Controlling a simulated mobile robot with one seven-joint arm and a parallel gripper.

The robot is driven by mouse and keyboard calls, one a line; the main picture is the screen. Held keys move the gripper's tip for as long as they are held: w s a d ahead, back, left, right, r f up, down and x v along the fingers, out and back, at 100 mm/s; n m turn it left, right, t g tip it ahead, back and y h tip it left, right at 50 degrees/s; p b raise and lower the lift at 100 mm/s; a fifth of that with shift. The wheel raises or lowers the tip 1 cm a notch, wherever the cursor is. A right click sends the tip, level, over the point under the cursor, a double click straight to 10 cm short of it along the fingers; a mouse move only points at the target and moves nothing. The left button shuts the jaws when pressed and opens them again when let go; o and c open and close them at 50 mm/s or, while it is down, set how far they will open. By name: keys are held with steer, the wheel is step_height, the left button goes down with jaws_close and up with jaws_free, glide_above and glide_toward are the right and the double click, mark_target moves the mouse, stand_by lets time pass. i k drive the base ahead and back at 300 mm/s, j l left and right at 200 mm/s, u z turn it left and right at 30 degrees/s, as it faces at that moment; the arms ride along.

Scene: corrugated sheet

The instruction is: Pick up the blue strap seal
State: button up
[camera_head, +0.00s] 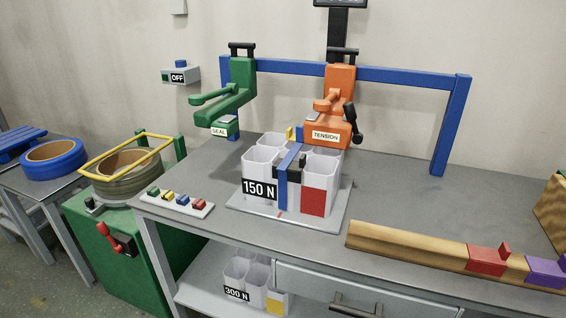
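A small white tray (146,196) lies at the left front corner of the grey workbench and bears a row of small coloured blocks that look like strap seals. The blue strap seal (183,200) appears to be the one between the yellow seal (168,196) and the red seal (199,204); it is small and its exact shape is hard to tell. My gripper is not in view.
Right of the tray stand white cups (262,160) marked 150 N, with a blue strap (284,188) across them. Green and orange hand tools (236,95) (338,98) hang above from a blue frame (410,76). A wooden rail (400,244) lies at the right front. The bench's right middle is clear.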

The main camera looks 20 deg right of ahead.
mark_target(182, 200)
steer(key=i+l, duration=0.1)
steer(key=i, duration=0.55)
steer(key=i+l, duration=0.1)
steer(key=i, duration=0.55)
